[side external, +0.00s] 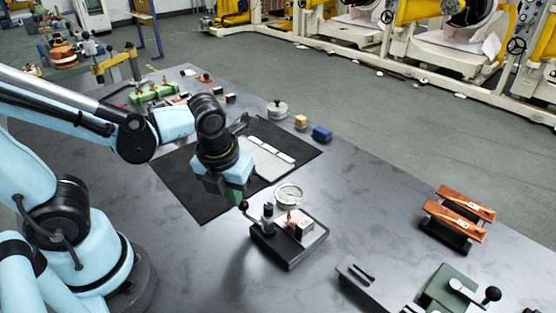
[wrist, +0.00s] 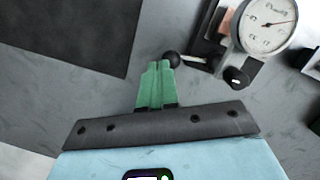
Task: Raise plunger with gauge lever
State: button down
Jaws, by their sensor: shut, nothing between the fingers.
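The thickness gauge (side external: 289,241) stands on the table with a round white dial (side external: 289,194) on top and a copper-coloured piece on its base. Its lever ends in a black ball knob (side external: 243,205) on the left side. In the wrist view the dial (wrist: 265,24) is at the upper right and the ball knob (wrist: 172,59) is at the top of my fingers. My gripper (side external: 236,198) has green fingers, shut with nothing between them. In the wrist view the gripper (wrist: 157,68) tips are right beside the knob; I cannot tell whether they touch. The plunger is not clearly seen.
A black mat (side external: 190,198) with pale strips (side external: 268,152) lies behind my gripper. Copper-coloured bars on a stand (side external: 457,216) are at the right, and a green device with a black knob (side external: 452,290) is at the front right.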

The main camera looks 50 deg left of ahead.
jog(key=shift+w+a, duration=0.25)
jog(key=shift+w, duration=1)
jog(key=s+a+r, duration=0.2)
jog(key=s+r, duration=0.3)
jog(key=r, duration=0.6)
jog(key=shift+s+r, duration=0.15)
jog(key=shift+s, duration=0.1)
dwell(0.5)
